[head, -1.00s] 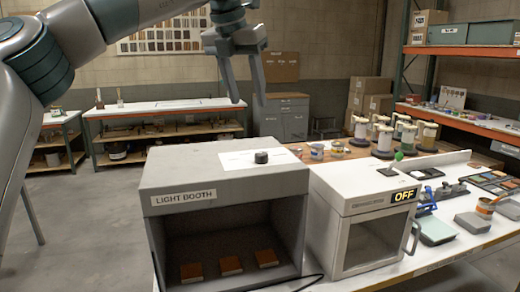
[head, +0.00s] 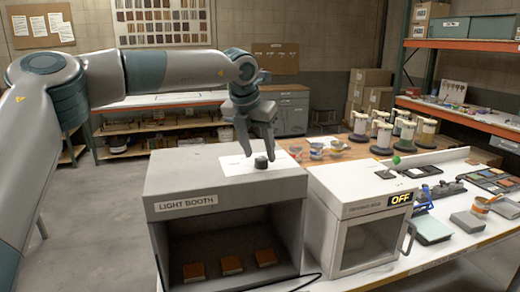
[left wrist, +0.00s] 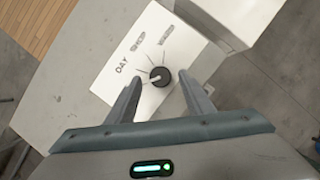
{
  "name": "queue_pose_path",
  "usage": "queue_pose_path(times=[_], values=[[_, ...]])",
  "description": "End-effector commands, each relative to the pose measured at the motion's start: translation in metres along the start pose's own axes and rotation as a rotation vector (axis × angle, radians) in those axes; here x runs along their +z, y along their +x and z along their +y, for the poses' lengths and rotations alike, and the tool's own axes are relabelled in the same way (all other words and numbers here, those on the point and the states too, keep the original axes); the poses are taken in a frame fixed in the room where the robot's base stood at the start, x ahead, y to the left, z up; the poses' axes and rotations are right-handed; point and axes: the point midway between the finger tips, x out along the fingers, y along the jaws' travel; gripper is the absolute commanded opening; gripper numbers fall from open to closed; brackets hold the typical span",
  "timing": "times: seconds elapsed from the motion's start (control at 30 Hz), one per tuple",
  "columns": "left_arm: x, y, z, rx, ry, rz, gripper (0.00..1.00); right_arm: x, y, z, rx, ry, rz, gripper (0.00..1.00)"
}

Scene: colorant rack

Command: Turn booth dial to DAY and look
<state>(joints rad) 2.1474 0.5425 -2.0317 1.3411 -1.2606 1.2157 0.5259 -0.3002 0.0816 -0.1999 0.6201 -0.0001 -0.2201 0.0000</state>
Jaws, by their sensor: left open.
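The grey light booth (head: 160,190) stands on the table with a dark interior. Its black dial (head: 261,162) sits on a white plate on top. In the left wrist view the dial (left wrist: 159,76) has a light mark that seems to point left; its exact setting is hard to tell. My right gripper is not in view.
Several brown sample blocks (head: 231,265) lie inside the booth. A white cabinet with an OFF sign (head: 400,198) stands close on the right. Open floor lies to the left.

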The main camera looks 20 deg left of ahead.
Motion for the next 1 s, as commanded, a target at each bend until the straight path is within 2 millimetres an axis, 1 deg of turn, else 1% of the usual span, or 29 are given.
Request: queue_pose_path(times=[0.03,0.2,0.53,0.57,0.6,0.67,0.7,0.73,1.0], values=[[0.001,0.004,0.000,0.000,0.000,0.002,0.47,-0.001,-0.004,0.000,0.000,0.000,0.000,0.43],[0.000,0.016,0.000,0.000,0.000,0.001,0.47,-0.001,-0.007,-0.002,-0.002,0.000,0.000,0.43],[0.000,0.019,0.000,0.000,0.000,0.000,0.47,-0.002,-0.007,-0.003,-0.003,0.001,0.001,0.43],[0.000,0.019,0.000,0.000,0.000,0.000,0.42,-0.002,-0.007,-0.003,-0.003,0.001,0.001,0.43],[0.000,0.019,0.000,0.000,0.000,0.000,0.33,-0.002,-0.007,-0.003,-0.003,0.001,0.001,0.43],[0.000,0.018,0.000,0.000,0.000,0.000,0.19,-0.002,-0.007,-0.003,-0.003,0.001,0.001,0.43],[0.000,0.018,0.000,0.000,0.000,0.000,0.09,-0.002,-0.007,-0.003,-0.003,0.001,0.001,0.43],[0.000,0.018,0.000,0.000,0.000,-0.001,0.06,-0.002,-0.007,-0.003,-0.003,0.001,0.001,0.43],[0.000,0.018,0.000,-0.005,0.012,-0.001,0.07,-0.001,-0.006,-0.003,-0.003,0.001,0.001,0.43]])
